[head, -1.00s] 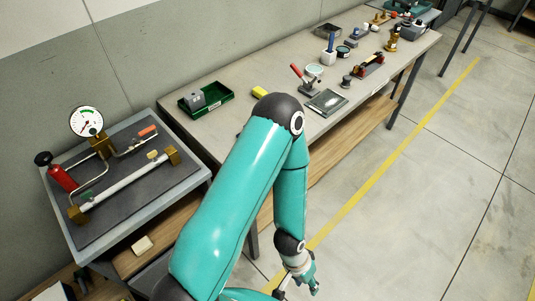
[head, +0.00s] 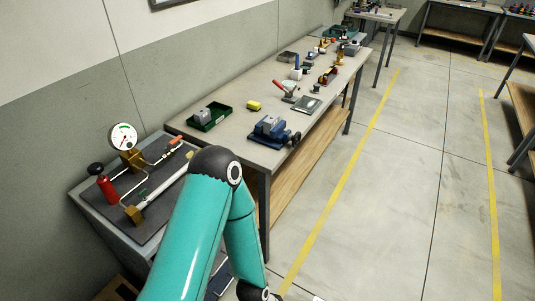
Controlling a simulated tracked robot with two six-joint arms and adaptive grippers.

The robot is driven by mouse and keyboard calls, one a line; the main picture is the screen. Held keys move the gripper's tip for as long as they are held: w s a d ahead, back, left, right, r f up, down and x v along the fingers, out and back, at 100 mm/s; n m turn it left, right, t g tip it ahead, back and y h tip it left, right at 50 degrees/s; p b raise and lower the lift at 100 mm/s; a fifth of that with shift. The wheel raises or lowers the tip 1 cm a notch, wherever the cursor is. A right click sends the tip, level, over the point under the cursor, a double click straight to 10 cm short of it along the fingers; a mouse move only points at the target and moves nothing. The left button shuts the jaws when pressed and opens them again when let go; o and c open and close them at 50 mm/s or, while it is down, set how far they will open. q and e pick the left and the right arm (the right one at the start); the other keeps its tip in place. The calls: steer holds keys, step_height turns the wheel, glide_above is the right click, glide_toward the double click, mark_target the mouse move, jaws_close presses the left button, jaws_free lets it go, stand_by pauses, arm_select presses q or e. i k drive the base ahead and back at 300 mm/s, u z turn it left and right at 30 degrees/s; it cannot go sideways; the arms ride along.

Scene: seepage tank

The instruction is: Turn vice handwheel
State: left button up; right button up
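A blue vice (head: 268,131) sits on the front edge of the long workbench, in the middle of the head view. Its dark handwheel (head: 296,138) is on the vice's right side, at the bench edge. One teal arm of mine rises from the bottom, bends at a dark elbow left of the vice and runs down to the lower edge. Its wrist is at the bottom border, and its gripper is not clearly seen. Elbow and vice look apart in the picture. My other gripper is out of view.
The long workbench (head: 228,128) holds a green tray (head: 210,117), a yellow block (head: 254,105), a red-handled clamp (head: 286,91) and a flat plate (head: 306,104). A gauge rig (head: 124,137) stands on a lower table at left. The floor (head: 400,200) to the right is clear.

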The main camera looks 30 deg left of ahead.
mark_target(296, 139)
steer(key=u, duration=0.15)
steer(key=k, duration=0.3)
steer(key=u, duration=0.55)
steer(key=i, duration=0.95)
